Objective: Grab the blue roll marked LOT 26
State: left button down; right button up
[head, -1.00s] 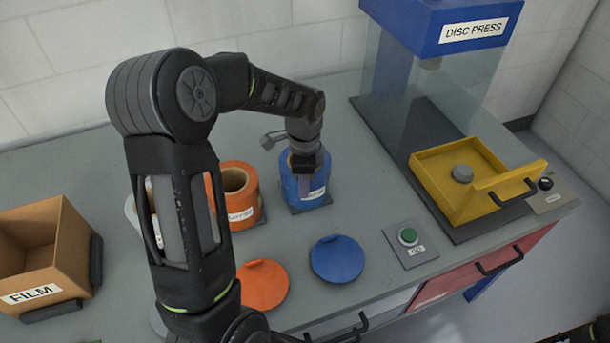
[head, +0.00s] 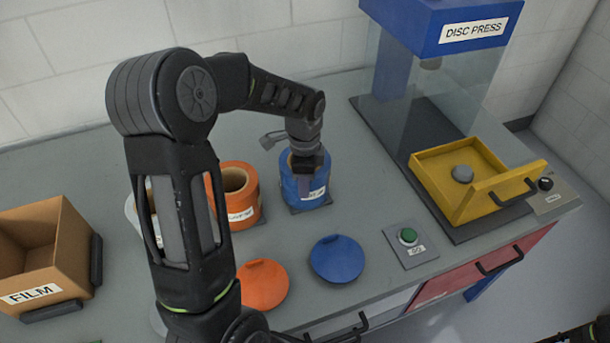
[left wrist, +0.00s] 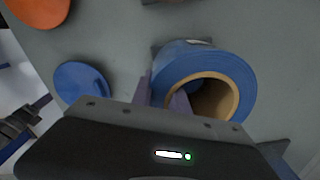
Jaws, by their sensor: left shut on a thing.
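The blue roll (head: 317,187) stands upright on a dark square base at the back middle of the counter. It has a white label whose text is too small to read. My left gripper (head: 305,182) points down at its near-left side and is shut on the roll's wall. In the left wrist view the blue roll (left wrist: 232,66) shows its brown core, with one finger of my left gripper (left wrist: 162,95) inside the core and one outside. My right gripper is not clearly in view.
An orange roll (head: 243,207) stands just left of the blue one, with a white roll partly hidden behind my arm. Orange (head: 262,286) and blue (head: 337,259) discs lie in front. A FILM box (head: 62,238), green button (head: 408,236), yellow drawer (head: 435,166) and disc press (head: 440,28) surround the area.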

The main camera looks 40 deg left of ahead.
pick_arm(q)
jog(key=shift+w+r, duration=0.1)
jog(key=shift+r, duration=0.5)
notch_tip(320, 180, up, 9)
jog(key=shift+b, duration=0.65)
jog(key=shift+d, duration=0.1)
